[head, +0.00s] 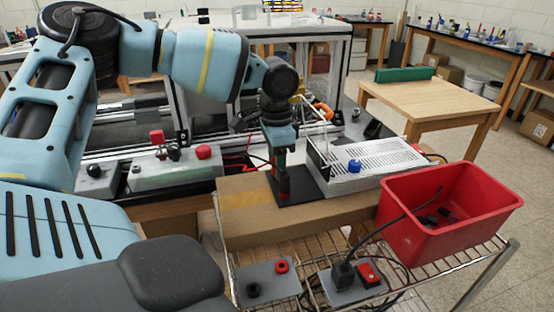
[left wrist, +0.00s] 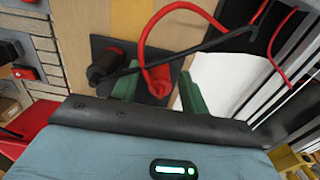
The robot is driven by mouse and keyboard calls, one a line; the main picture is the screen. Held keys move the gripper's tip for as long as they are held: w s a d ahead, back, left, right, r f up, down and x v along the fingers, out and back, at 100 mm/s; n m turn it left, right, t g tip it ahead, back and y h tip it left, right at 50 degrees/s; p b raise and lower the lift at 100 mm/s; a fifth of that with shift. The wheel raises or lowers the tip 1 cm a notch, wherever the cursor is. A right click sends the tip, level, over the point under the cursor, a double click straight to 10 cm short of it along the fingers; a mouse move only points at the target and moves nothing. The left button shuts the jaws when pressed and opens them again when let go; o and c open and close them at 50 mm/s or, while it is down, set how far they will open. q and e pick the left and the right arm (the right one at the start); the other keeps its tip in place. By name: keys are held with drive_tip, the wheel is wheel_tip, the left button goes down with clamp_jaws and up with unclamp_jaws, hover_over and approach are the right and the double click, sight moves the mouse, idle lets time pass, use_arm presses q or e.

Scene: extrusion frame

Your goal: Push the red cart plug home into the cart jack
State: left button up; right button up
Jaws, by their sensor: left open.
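The red cart plug (left wrist: 157,78) has a red lead and stands upright at a black plate (left wrist: 128,52). A black plug (left wrist: 103,66) with a black lead stands beside it. The black plate also shows in the head view (head: 313,190), on a cardboard box. My left gripper (head: 283,190) points down over the plate. In the left wrist view its green fingers (left wrist: 158,92) are apart, one on each side of the red plug. I cannot tell whether they touch it. The plug's lower end and the cart jack under it are hidden, so its depth is unclear. My right gripper is out of view.
A perforated metal power supply (head: 375,165) with a blue knob stands right of the plate. A red bin (head: 450,205) is farther right. The wire shelf in front carries a grey plate (head: 268,280) with red and black rings, and a plate with a red switch (head: 368,274).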

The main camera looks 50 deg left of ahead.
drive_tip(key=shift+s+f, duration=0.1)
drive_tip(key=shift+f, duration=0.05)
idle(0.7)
use_arm(q)
drive_tip(key=shift+c, duration=0.5)
clamp_jaws()
drive_tip(key=shift+r, duration=0.15)
